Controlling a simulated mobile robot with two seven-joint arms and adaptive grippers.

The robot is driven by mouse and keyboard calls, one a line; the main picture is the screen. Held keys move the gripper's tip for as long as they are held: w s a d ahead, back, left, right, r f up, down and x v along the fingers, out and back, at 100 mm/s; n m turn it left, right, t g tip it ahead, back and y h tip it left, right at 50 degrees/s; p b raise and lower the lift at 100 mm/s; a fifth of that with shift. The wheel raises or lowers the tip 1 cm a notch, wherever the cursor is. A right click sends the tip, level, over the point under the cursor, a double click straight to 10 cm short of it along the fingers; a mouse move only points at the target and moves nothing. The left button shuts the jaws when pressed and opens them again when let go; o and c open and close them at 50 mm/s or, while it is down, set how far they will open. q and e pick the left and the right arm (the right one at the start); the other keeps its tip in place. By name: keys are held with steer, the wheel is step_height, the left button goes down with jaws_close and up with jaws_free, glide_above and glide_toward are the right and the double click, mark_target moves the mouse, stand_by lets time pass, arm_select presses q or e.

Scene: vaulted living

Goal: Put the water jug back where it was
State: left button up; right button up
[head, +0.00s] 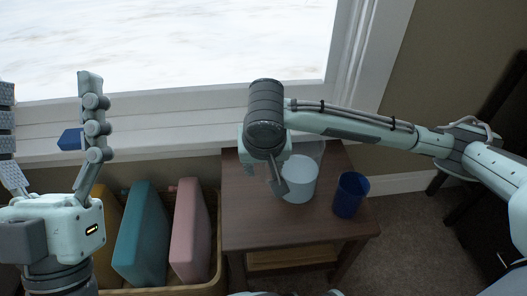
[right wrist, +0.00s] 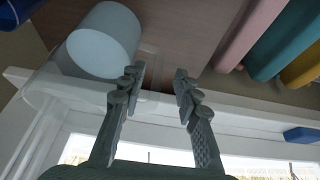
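The water jug (head: 300,182) looks like a clear vessel with pale blue contents. It stands upright on the small brown side table (head: 240,215), and my right arm partly hides it. In the right wrist view the jug (right wrist: 105,40) is at the upper left, beside the fingers and not between them. My right gripper (head: 266,172) is just left of the jug in the head view. Its fingers (right wrist: 158,78) are apart with nothing between them. I cannot tell whether one touches the jug. My left gripper (head: 47,88) is raised at the left, open and empty.
A dark blue cup (head: 350,195) stands right of the jug on the table. Left of the table, a crate (head: 218,262) holds teal (head: 142,235), pink (head: 190,230) and yellow upright items. A blue block (head: 70,139) lies on the windowsill behind.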

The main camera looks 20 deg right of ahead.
steer(key=d+p+v, duration=0.1)
steer(key=p+v, duration=0.1)
steer(key=v, duration=0.4)
steer(key=a+n+t+y, duration=0.1)
steer(key=a+n+y, duration=0.45)
steer(key=a, duration=0.95)
steer(key=a+r+t+y, duration=0.4)
steer(key=a+r+y, duration=0.2)
steer(key=r+y, duration=0.15)
arm_select(q)
steer(key=w+f+g, duration=0.1)
steer(key=d+f+g, duration=0.1)
steer(key=w+f+g, duration=0.1)
steer(key=shift+w+d+f+y, duration=0.2)
steer(key=shift+w+d+y, duration=0.1)
steer(key=shift+d, duration=0.1)
arm_select(e)
steer(key=s+d+r+n+t+h, duration=0.1)
steer(key=s+d+r+t+h, duration=0.2)
steer(key=d+r+t, duration=0.9)
steer(key=shift+d+t+h, duration=0.4)
steer(key=shift+d+t, duration=0.2)
steer(key=shift+d, duration=0.35)
steer(key=shift+r, duration=0.15)
